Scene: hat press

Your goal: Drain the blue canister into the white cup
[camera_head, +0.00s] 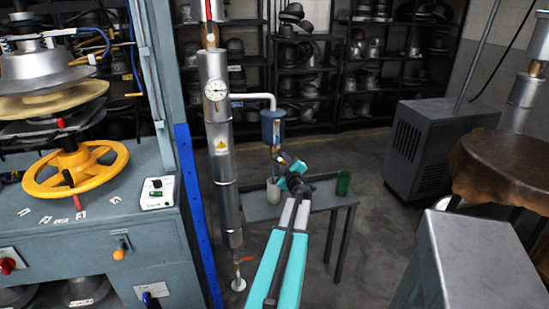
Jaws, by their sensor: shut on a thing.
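The blue canister (272,126) hangs from a white pipe beside the tall metal column. A thin outlet with a small brass-coloured tap (275,150) runs down from its underside. The white cup (273,193) stands upright on a small grey table, roughly below that outlet; its inside is too small to make out. My gripper (284,164) is at the tap, above and slightly right of the cup. It is shut on what looks like the tap's handle, mostly hidden by the jaws. I cannot see any liquid flowing.
A green cup (343,183) stands on the right of the grey table (318,199), beyond my arm. The metal column (218,140) with a gauge and a press with a yellow wheel (112,166) are at left. A grey cabinet (425,150) stands right.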

